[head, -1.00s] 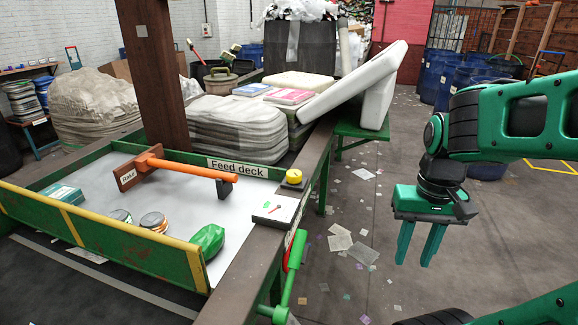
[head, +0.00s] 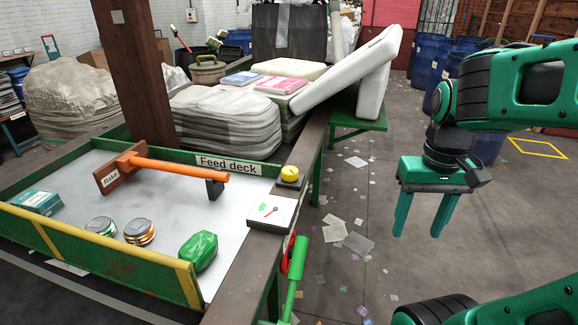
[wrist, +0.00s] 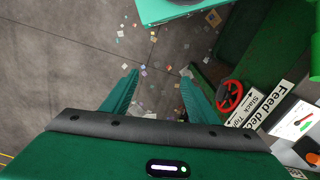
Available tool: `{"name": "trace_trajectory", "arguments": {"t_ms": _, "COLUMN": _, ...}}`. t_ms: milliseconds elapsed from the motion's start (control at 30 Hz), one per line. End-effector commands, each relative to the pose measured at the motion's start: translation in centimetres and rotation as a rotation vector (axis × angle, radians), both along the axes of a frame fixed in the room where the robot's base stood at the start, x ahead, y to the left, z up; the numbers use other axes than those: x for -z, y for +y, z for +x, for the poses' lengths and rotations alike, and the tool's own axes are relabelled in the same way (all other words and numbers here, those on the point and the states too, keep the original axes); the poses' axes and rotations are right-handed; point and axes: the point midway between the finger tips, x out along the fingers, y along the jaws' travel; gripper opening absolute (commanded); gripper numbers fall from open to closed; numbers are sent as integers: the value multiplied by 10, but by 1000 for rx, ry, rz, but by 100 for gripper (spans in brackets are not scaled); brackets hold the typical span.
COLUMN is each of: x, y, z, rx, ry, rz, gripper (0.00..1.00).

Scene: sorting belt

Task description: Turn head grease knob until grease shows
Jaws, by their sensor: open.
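No knob in view carries a readable grease label, and I see no grease. A yellow round knob (head: 290,173) sits on a dark base on the deck's right rail. A red handwheel (wrist: 229,95) shows in the wrist view beside a "Slack Tight" label; in the head view a red rim (head: 298,256) shows at the rail's outer side. I cannot tell whether either is the grease knob. My gripper (head: 419,225) is open and empty, pointing down over the floor, right of the rail and apart from it. Its fingers (wrist: 160,85) also show in the wrist view.
The feed deck (head: 75,175) holds a rake (head: 175,167), tins, a teal box and a green object (head: 200,250). A white gauge box (head: 270,212) sits on the rail. A green bench (head: 360,122) and blue barrels stand behind. The scrap-littered floor between rail and gripper is free.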

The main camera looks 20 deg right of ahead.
Motion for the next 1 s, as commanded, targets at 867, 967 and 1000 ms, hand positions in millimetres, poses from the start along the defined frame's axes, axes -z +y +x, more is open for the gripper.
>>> {"name": "trace_trajectory", "arguments": {"t_ms": 867, "x": -108, "y": 171, "z": 282, "rx": -1348, "ry": 3, "rz": 6, "gripper": 54}}
{"name": "trace_trajectory", "arguments": {"t_ms": 967, "x": -95, "y": 170, "z": 281, "rx": -1346, "ry": 4, "rz": 7, "gripper": 54}}
{"name": "trace_trajectory", "arguments": {"t_ms": 1000, "x": -88, "y": 170, "z": 281, "rx": -1345, "ry": 5, "rz": 7, "gripper": 54}}
